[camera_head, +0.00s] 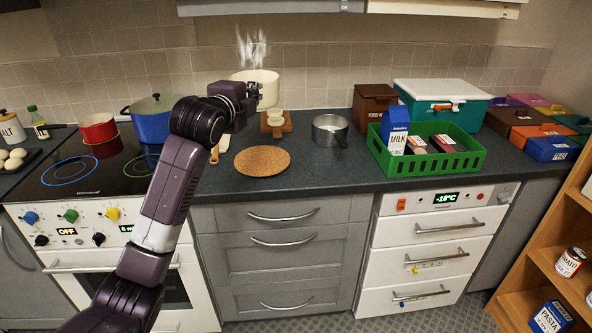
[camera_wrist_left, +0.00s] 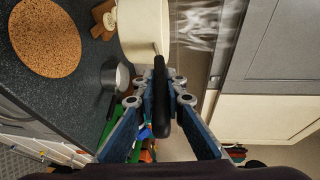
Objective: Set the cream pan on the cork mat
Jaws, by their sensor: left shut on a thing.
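The cream pan (camera_head: 268,82) is in the air near the tiled back wall, above the counter, with steam over it. My left gripper (camera_head: 254,92) is shut on its black handle (camera_wrist_left: 160,105); in the left wrist view the pan (camera_wrist_left: 143,28) extends beyond the fingers (camera_wrist_left: 160,90). The round cork mat (camera_head: 262,161) lies flat and bare on the dark counter, in front of and below the pan. It also shows in the left wrist view (camera_wrist_left: 45,38). My right gripper is not in view.
A metal saucepan (camera_head: 330,130) stands right of the mat. A green crate (camera_head: 425,163) with cartons is farther right. The stove (camera_head: 90,172) holds a red pot (camera_head: 98,128) and a blue pot (camera_head: 152,120).

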